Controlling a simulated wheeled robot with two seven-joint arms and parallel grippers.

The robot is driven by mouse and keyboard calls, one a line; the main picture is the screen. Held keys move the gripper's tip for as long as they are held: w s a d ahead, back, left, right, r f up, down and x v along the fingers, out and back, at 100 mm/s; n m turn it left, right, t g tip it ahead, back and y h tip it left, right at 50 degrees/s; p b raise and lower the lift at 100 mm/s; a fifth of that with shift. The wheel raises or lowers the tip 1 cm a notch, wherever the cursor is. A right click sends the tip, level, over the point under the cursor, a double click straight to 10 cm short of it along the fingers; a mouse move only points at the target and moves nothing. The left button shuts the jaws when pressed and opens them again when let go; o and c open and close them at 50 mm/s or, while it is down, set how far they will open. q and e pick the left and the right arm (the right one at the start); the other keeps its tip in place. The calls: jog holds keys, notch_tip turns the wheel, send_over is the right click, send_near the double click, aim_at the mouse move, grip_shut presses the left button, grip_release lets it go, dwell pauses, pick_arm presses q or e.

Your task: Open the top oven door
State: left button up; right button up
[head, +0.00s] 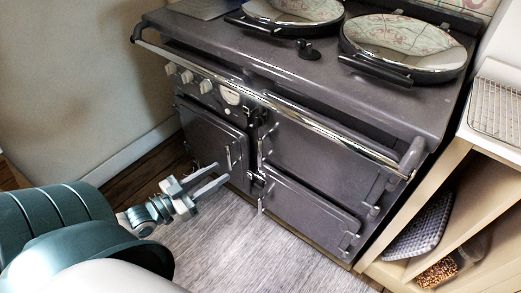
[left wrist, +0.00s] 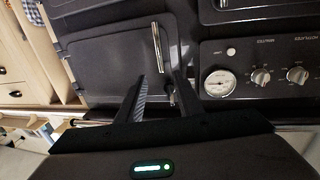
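The top oven door (head: 315,150) is a dark grey panel in the upper right of the cooker's front, closed, with an upright handle (head: 261,150) at its left edge. In the left wrist view, which looks upside down, this door (left wrist: 105,65) and its chrome handle (left wrist: 157,40) lie just beyond the fingertips. My left gripper (head: 208,182) is open and empty, its fingers pointing at the cooker front. In the left wrist view the open fingers (left wrist: 160,85) show apart, with the handle's end near the gap between them. I cannot see contact. My right gripper is not in view.
A chrome rail (head: 290,118) runs along the cooker front above the doors. A left door (head: 210,135) and a lower right door (head: 308,208) are closed. Knobs and a gauge (head: 230,96) sit above the left door. Open shelves (head: 450,215) stand at right; the grey floor is clear.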

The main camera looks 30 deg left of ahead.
aim_at(258, 149)
pick_arm(q)
jog(key=b+x, duration=0.1)
jog(key=x, duration=1.6)
jog(key=shift+w+f, duration=0.15)
jog(key=shift+w, duration=0.05)
grip_shut()
